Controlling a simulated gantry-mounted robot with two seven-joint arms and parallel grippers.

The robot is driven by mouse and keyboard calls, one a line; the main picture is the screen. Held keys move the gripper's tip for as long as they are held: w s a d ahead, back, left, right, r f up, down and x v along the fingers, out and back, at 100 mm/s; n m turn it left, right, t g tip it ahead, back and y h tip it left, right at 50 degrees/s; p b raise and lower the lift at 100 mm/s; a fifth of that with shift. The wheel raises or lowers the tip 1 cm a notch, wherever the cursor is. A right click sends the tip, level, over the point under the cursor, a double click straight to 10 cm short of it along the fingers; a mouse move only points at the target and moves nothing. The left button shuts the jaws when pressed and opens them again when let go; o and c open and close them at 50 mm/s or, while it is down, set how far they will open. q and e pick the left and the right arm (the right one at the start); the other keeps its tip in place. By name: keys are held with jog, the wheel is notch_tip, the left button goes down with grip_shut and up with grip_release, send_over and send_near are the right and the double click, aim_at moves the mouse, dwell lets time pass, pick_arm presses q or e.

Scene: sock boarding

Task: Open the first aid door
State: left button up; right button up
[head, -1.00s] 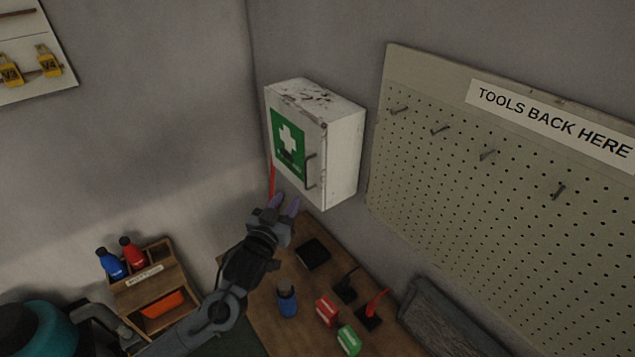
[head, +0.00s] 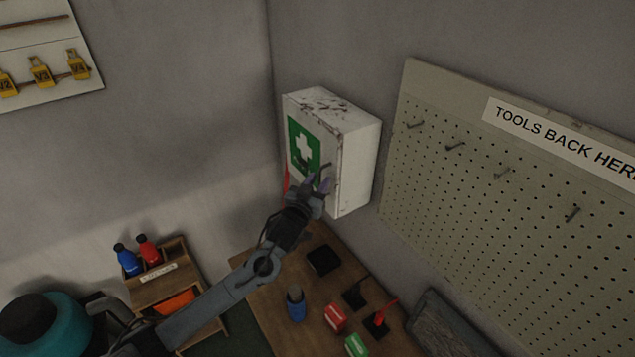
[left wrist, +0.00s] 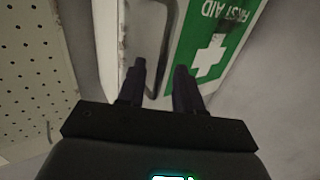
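The white first aid cabinet (head: 355,165) hangs on the wall near the corner. Its door, with a green first aid sign (head: 304,149), looks shut. A dark bar handle (head: 325,170) is on the door's right side, partly hidden by my left gripper (head: 317,184), which is at the door's lower right. In the left wrist view, the two fingers of my left gripper (left wrist: 158,80) are apart, with the sign (left wrist: 213,45) upside down and the handle (left wrist: 207,60) just in front of them. I cannot tell whether the fingers touch the handle. My right gripper is not in view.
Below the cabinet is a wooden bench (head: 262,300) with a blue bottle (head: 296,304), red and green boxes and dark stands. A pegboard (head: 480,210) is to the right. A wooden caddy (head: 185,275) with bottles is at left.

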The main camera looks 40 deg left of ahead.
pick_arm(q)
grip_shut()
dwell(1.5)
